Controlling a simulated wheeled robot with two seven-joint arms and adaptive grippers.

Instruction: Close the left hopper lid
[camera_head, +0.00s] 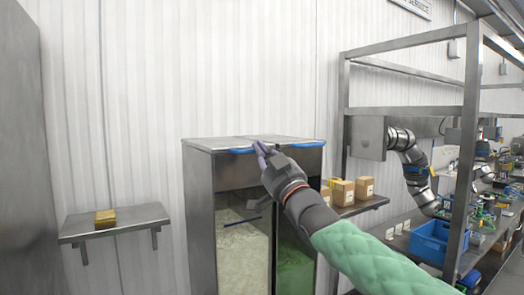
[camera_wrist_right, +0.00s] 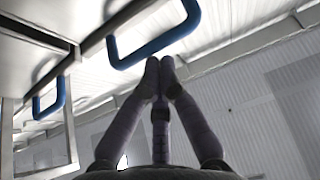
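The hopper cabinet (camera_head: 200,180) is a grey metal box with two lids on top. The left lid (camera_head: 215,142) and the right lid (camera_head: 285,138) both look flat on it. A blue handle (camera_head: 241,151) is on the left lid's front edge, and another (camera_head: 309,145) on the right lid's. My right gripper (camera_head: 258,147) is in front of the top edge, between the handles. In the right wrist view its purple fingers (camera_wrist_right: 158,62) meet at the tips beside a blue handle (camera_wrist_right: 155,45), with nothing visible between them; contact is unclear. My left gripper is out of view.
White grain (camera_head: 240,255) fills the left compartment and green material (camera_head: 294,265) shows in the right. Boxes (camera_head: 343,193) stand on a right shelf. A steel rack (camera_head: 470,130) and blue bin (camera_head: 430,242) are farther right.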

